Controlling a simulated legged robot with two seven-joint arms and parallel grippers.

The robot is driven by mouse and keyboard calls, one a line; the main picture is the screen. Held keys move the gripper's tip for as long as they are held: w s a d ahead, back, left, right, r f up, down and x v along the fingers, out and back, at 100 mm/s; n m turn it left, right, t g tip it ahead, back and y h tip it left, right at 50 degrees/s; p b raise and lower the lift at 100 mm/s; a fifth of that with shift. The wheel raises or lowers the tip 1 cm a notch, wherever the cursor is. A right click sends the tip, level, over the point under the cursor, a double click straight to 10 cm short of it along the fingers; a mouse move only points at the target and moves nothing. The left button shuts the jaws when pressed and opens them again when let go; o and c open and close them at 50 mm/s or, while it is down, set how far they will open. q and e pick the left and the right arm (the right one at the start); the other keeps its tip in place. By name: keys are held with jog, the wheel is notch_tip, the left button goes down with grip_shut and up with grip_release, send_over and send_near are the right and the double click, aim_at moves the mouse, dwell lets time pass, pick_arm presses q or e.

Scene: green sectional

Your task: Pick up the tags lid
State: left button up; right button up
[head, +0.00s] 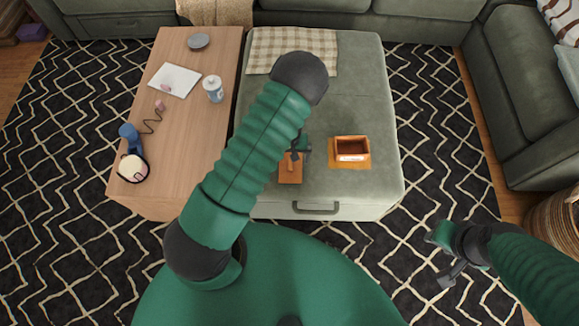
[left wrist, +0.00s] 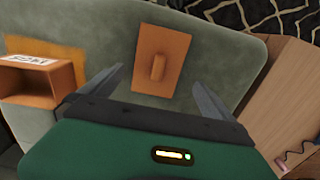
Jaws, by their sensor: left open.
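The tags lid is a flat orange-brown square with a small raised bar handle. It lies on the green ottoman (head: 365,80), near its front edge, in the head view (head: 290,175). It also shows in the left wrist view (left wrist: 176,45). My left gripper (head: 301,148) is above the lid, partly hidden by my arm. In the left wrist view its two fingers (left wrist: 158,76) are spread, with the handle between them in the picture and nothing held. My right gripper (head: 446,262) is over the rug at the lower right, away from the lid; its jaw opening is unclear.
An open orange-brown box (head: 352,158) with a white label sits right of the lid. A checked cloth (head: 262,50) covers the ottoman's back.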

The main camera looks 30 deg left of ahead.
aim_at(291, 164)
pick_arm(q)
jog(key=f, duration=0.2)
jog(key=d+f+b, duration=0.1)
jog(key=f, duration=0.1)
jog(key=shift+s, duration=0.15)
jog(key=shift+d+f, duration=0.1)
jog(key=shift+d, duration=0.05)
jog(key=shift+a, duration=0.35)
jog(key=c, duration=0.8)
jog(key=shift+d, duration=0.2)
jog(key=c, duration=0.6)
jog(key=shift+r, duration=0.2)
